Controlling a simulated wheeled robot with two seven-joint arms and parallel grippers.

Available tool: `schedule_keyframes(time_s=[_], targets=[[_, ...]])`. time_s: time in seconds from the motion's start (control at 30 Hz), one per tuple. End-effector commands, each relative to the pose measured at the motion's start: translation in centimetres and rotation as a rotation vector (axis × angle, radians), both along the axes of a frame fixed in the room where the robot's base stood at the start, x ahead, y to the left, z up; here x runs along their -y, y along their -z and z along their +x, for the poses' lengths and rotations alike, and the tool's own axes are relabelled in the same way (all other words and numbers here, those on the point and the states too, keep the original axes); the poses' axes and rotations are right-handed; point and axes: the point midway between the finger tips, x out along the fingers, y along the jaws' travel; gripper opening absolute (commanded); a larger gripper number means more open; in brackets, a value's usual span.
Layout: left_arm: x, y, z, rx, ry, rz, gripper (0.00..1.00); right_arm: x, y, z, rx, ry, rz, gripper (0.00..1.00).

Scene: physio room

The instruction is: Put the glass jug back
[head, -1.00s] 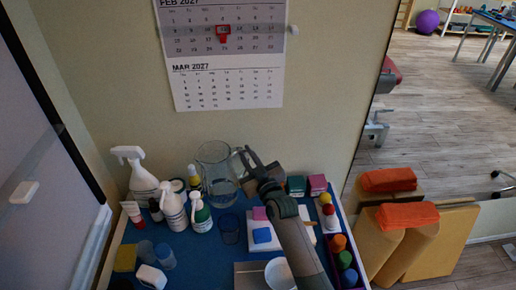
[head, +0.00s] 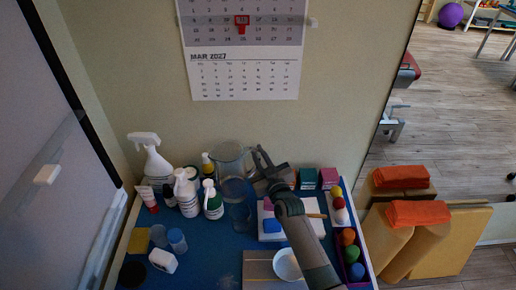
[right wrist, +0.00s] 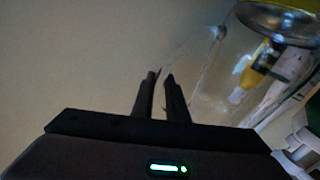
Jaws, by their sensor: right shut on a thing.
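The clear glass jug (head: 230,160) is upright at the back of the blue-topped table (head: 208,252), near the wall, between the bottles and the small boxes. My right gripper (head: 259,158) is at the jug's right side, shut on it where the handle is. In the right wrist view the two dark fingers (right wrist: 160,96) are close together, and the transparent jug (right wrist: 212,75) shows beside them. The thin glass between the fingertips is hard to make out. I cannot tell whether the jug's base touches the table. My left gripper is not in view.
A spray bottle (head: 154,160), a white pump bottle (head: 186,192) and a green-labelled bottle (head: 212,203) stand left of the jug. A blue tumbler (head: 240,216) stands just in front. Small boxes (head: 329,178) and a tray of coloured balls (head: 341,216) are on the right.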

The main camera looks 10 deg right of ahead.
Motion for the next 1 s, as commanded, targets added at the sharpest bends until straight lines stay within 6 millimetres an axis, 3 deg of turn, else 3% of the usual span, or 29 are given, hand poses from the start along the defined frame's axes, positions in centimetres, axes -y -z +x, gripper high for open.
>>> schedule_keyframes(time_s=[0.23, 0.27, 0.33, 0.77, 1.0], targets=[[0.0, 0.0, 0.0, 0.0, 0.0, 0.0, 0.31, -0.1, -0.1, 0.0, 0.004, 0.0, 0.002, 0.0], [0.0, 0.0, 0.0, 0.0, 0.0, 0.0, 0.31, -0.1, 0.4, -0.1, -0.004, -0.001, -0.003, 0.18], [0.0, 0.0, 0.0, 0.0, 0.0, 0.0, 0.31, -0.1, 0.4, -0.1, -0.004, -0.001, -0.003, 0.31], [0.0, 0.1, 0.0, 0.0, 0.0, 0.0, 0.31, 0.0, 0.3, -0.4, -0.002, -0.001, -0.001, 0.31], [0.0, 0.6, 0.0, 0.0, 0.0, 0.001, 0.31, 0.3, 0.4, -2.5, -0.002, 0.0, -0.001, 0.31]])
